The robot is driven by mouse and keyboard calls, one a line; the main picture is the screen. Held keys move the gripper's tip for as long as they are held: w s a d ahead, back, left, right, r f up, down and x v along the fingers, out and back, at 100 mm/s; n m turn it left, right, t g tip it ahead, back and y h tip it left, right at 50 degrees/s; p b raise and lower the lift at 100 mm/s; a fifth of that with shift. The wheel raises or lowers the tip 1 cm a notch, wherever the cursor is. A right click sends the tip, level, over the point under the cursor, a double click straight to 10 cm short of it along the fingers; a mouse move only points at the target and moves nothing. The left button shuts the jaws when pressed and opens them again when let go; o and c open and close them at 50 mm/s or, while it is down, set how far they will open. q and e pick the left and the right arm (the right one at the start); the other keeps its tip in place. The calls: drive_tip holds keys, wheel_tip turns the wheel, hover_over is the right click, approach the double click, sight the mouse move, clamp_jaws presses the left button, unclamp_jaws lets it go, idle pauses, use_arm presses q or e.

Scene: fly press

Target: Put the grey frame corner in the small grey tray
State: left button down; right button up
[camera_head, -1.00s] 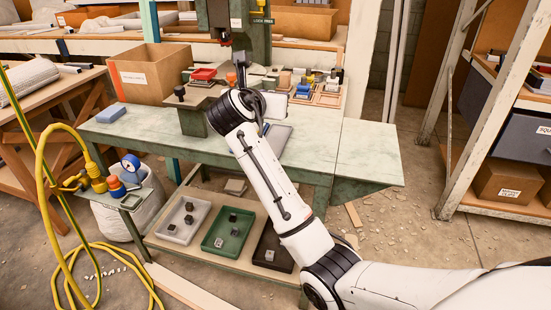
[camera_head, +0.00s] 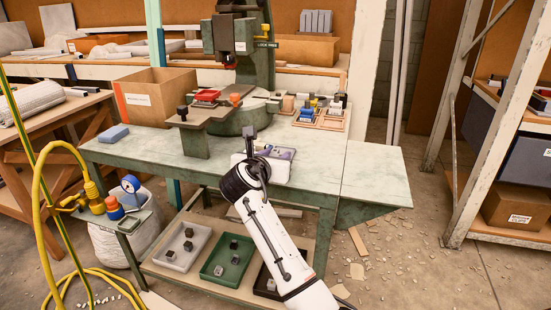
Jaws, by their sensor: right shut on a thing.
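My right gripper (camera_head: 249,135) is over the front part of the green worktable, next to a small grey tray (camera_head: 279,174). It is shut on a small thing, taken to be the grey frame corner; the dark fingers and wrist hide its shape. The tray lies flat near the table's front edge, partly covered by my wrist, and a darker grey-purple patch shows at its back. I cannot tell whether the held thing touches the tray. My left gripper is not in view.
The press (camera_head: 240,45) stands behind, with a raised plate (camera_head: 205,117) at left. A cardboard box (camera_head: 152,98) and blue block (camera_head: 113,133) are further left. Divided wooden trays (camera_head: 320,118) hold small parts at back right. The table's right end (camera_head: 372,172) is clear.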

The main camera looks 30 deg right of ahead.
drive_tip(key=shift+f, duration=0.1)
drive_tip(key=o, duration=0.9)
drive_tip(key=shift+o, duration=1.1)
drive_tip(key=p+v, duration=0.2)
drive_tip(key=v, duration=1)
